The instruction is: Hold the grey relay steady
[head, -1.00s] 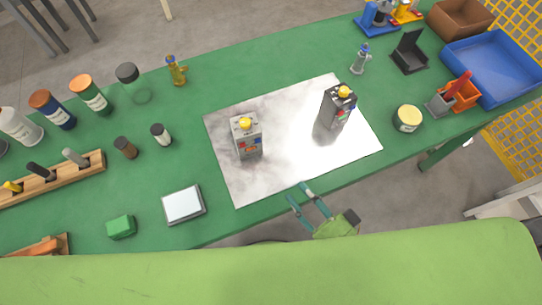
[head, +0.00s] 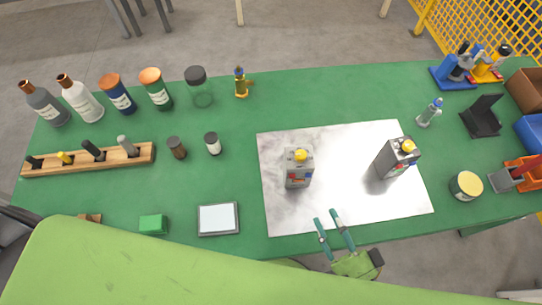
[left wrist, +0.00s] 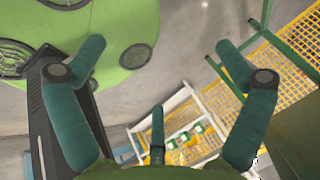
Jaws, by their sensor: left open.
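Two grey box-shaped devices with yellow knobs on top stand on a pale metallic sheet (head: 345,205). The left grey device (head: 298,172) has red and blue marks on its front; the right grey device (head: 394,160) looks tilted in the picture. I cannot tell which is the relay. My right gripper (head: 328,218) is open and empty at the sheet's front edge, apart from both devices. My left gripper (left wrist: 158,48) is open and empty in the left wrist view, facing floor and yellow mesh away from the tabletop; it is not in the head view.
On the green table (head: 240,130), a wooden rack (head: 85,160), several bottles, a white-topped square (head: 218,218) and a green block (head: 153,225) lie left of the sheet. A round tin (head: 466,186) and a black stand (head: 484,118) are on the right.

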